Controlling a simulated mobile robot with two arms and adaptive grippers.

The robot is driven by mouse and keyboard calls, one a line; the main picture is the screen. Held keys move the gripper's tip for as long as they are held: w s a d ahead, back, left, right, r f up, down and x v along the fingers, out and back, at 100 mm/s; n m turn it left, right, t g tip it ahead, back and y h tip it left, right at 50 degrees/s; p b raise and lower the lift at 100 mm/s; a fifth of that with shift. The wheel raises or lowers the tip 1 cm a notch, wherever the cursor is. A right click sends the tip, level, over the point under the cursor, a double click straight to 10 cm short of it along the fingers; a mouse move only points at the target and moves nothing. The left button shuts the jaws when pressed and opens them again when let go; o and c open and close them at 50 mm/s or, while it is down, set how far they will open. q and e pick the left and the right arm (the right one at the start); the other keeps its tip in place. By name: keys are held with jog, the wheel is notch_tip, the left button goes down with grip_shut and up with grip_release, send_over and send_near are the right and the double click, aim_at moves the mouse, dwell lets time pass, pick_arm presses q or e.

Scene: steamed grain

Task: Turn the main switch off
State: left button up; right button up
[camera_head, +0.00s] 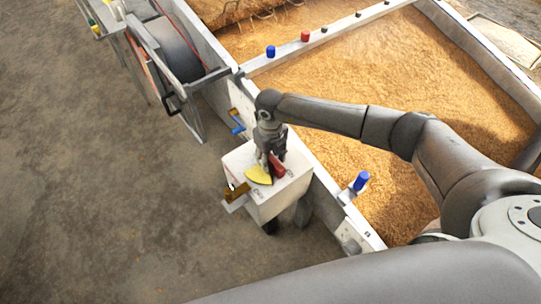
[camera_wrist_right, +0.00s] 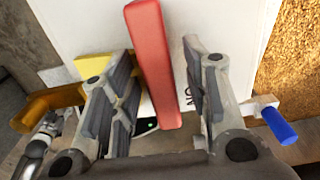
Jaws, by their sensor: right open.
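The main switch is a red handle (camera_head: 277,166) on top of a white box (camera_head: 240,160), beside a yellow plate (camera_head: 259,176). In the wrist view the red handle (camera_wrist_right: 152,65) stands between the two fingers of my right gripper (camera_wrist_right: 148,62), with gaps on both sides. The letters "ON" show on the box (camera_wrist_right: 95,20) just right of the handle. In the head view my right gripper (camera_head: 267,158) points down over the box and partly hides the handle. It is open. My left gripper is not in view.
An ochre lever (camera_head: 236,190) sticks out of the box's left side. A blue knob (camera_head: 361,181) stands on the right, on the wall of a large grain bed (camera_head: 330,85). A wheel (camera_head: 172,48) in a frame is at upper left. The floor at left is clear.

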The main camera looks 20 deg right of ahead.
grip_shut()
dwell(0.5)
